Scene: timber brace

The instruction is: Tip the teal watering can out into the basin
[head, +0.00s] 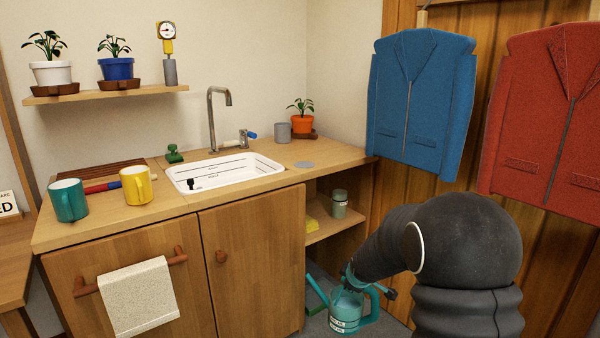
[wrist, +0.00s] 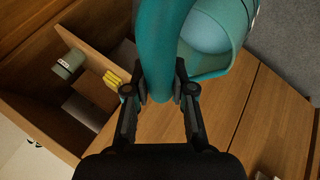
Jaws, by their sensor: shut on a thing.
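The teal watering can (head: 345,312) is low beside the right end of the cabinet, with pale contents showing through its open top. My gripper (head: 352,278) reaches down to it. In the wrist view my gripper (wrist: 161,92) is shut on the thick handle of the watering can (wrist: 166,40), and pale bluish contents show inside the can. I cannot tell whether the can touches the floor. The white basin (head: 226,172) is set into the counter under a grey tap (head: 212,120), up and left of the can. A small dark item lies in the basin.
On the counter (head: 330,155) are a teal mug (head: 68,200), a yellow mug (head: 138,185), a grey cup (head: 282,132) and an orange plant pot (head: 302,124). Open shelves (head: 335,228) hold a green jar (head: 339,203). Blue (head: 420,100) and red (head: 550,120) jackets hang at right.

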